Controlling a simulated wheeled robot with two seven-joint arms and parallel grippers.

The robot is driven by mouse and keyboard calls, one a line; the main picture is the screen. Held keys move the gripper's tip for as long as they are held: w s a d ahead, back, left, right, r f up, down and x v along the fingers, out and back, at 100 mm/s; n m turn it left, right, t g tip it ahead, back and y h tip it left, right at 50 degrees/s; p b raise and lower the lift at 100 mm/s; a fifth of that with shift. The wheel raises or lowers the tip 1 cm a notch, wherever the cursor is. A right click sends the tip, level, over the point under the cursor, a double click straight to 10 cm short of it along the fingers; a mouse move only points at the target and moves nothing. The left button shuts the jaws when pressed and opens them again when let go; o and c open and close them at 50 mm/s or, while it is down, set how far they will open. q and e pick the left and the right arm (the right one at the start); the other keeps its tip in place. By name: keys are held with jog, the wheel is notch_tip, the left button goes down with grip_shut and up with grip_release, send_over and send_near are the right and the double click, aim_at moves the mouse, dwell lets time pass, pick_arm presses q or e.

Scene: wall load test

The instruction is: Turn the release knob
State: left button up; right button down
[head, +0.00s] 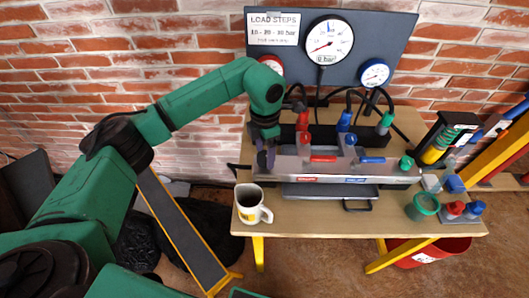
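A grey pump block (340,170) lies across the wooden table (310,220). It carries a red lever (322,158), a blue lever (372,160) and, at its right end, a green knob (405,162). I cannot read which one is the release knob. A red label and a blue label sit on its front face. My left gripper (266,158) points down at the block's left end, well left of the green knob. Its fingers look small and dark, and I cannot tell their gap or any contact. My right gripper is not in view.
A mug (252,204) stands at the table's front left, below my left gripper. A green cup (422,206) stands at the right. Behind, a dark panel (400,35) holds a large white gauge (329,41), with hoses below. A red bucket (430,250) is under the table.

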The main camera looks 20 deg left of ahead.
aim_at(265, 157)
pick_arm(q)
jog(key=shift+o, duration=0.3)
jog(key=shift+s, duration=0.1)
notch_tip(265, 157, up, 14)
jog(key=b, duration=0.1)
jog(key=shift+r+b, duration=0.25)
jog(key=shift+b, duration=0.1)
